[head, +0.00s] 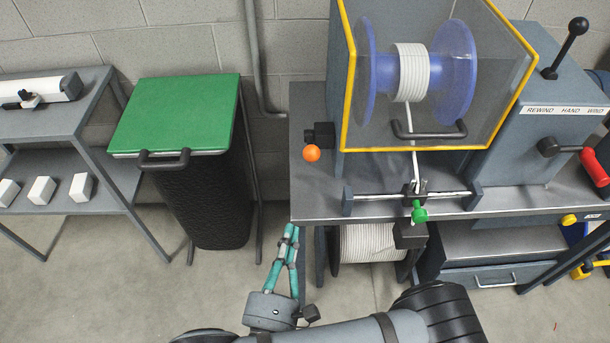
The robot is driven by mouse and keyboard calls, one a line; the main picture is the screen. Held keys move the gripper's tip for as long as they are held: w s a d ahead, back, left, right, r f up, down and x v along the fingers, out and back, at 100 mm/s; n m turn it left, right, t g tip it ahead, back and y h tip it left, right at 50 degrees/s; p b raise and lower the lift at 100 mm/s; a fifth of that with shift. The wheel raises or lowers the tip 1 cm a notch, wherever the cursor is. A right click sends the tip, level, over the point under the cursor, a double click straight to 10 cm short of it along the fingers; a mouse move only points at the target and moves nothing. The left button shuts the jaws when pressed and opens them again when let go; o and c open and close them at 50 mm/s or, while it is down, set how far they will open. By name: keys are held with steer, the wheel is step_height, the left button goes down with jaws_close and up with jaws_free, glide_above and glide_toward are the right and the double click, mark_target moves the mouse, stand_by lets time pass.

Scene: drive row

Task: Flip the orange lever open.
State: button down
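The orange lever shows as an orange ball knob (312,153) beside a small black block (320,134) at the left end of the grey bench top. Its arm is mostly hidden behind the knob, so I cannot tell its exact angle. My gripper (291,229), with teal fingers, is below and left of the knob, in front of the bench's left edge. It is apart from the lever, with nothing seen between its fingers. The fingers look close together, but the angle does not show whether they are shut.
A clear yellow-edged guard (500,92) covers a blue spool right of the lever. A green knob (419,214) sits on a rail at the bench front. A green-lidded bin (180,113) stands left. Open floor lies between bin and bench.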

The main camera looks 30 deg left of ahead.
steer(key=p+x, duration=0.2)
steer(key=x, duration=0.8)
steer(key=shift+d, duration=0.1)
steer(key=shift+w+r+p, duration=1.05)
steer(key=shift+w+r, duration=0.2)
steer(key=shift+r, duration=0.25)
